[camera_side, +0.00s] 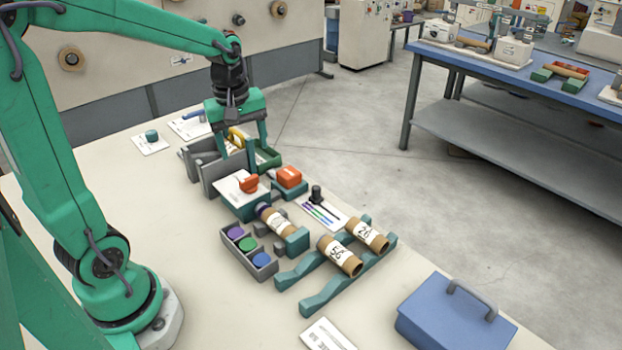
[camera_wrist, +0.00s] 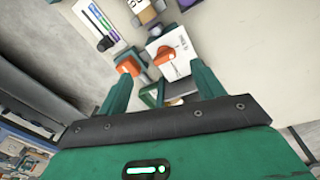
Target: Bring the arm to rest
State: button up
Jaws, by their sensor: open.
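My gripper (camera_side: 243,150) is open, its two green fingers pointing down above the grey upright plates and the white-topped winder box (camera_side: 238,194) with its orange knob. I see nothing held between the fingers. In the wrist view the fingers of my gripper (camera_wrist: 165,68) stand apart, with the orange knob (camera_wrist: 166,54) between and beyond them. A labelled cardboard tube (camera_side: 279,223) sits at the near end of the winder. Two tubes marked 56 (camera_side: 340,255) and 26 (camera_side: 368,234) lie on the teal rack (camera_side: 317,298).
A grey tray (camera_side: 229,248) holds purple, green and blue discs. An orange block (camera_side: 289,177) sits in a teal holder beside the winder. A blue toolbox (camera_side: 448,320) stands at the front right. The table's left part, near my base, is clear.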

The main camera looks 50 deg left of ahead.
jog(key=s+d+r+m+t, duration=0.4)
jog(key=s+d+m, duration=0.5)
jog(key=m, duration=0.5)
jog(key=shift+s+r, duration=0.55)
jog(key=shift+s, duration=0.3)
jog(key=shift+d, duration=0.1)
